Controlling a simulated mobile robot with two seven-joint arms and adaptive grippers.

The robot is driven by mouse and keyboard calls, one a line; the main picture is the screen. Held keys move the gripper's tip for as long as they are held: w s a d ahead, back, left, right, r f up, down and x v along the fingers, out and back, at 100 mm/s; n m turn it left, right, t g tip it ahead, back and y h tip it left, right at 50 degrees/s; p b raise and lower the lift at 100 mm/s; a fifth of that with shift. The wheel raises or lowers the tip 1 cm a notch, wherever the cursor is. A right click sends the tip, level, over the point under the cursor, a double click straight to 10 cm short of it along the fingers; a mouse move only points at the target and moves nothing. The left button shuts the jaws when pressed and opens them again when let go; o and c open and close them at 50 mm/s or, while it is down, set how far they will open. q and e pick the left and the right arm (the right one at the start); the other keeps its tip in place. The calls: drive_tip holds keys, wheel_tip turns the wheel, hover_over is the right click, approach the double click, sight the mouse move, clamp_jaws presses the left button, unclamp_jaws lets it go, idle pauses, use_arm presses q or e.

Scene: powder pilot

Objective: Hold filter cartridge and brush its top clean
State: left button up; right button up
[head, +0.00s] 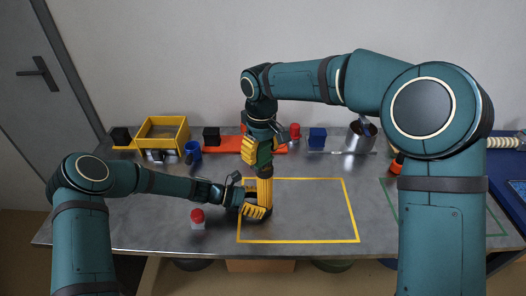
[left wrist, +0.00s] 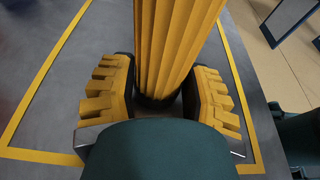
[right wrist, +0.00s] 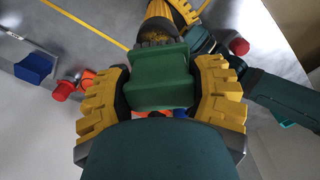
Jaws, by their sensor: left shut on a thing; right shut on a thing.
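The yellow pleated filter cartridge (head: 264,190) stands upright near the left edge of the yellow-outlined area. My left gripper (head: 257,211) is shut around its lower part; the left wrist view shows the pleats (left wrist: 172,45) between both fingers. My right gripper (head: 257,150) is above the cartridge, shut on the green handle of the brush (right wrist: 160,78). The brush head points down at the cartridge top, with its bristles (right wrist: 155,38) against or just over it. I cannot tell whether they touch. The cartridge's top face is mostly hidden.
A red-capped container (head: 197,218) stands just left of my left gripper. Behind are a yellow bin (head: 163,133), a blue cup (head: 193,150), an orange-red tray (head: 226,145), a blue box (head: 317,137) and a metal pot (head: 359,138). The yellow-outlined area (head: 315,210) right of the cartridge is clear.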

drive_tip(key=shift+s+d+f, duration=0.2)
drive_tip(key=shift+s+d, duration=0.9)
drive_tip(key=shift+d, duration=0.1)
drive_tip(key=shift+w+a, duration=1.05)
drive_tip(key=shift+a, duration=0.1)
drive_tip(key=shift+r, duration=0.1)
drive_tip(key=shift+r, duration=3.1)
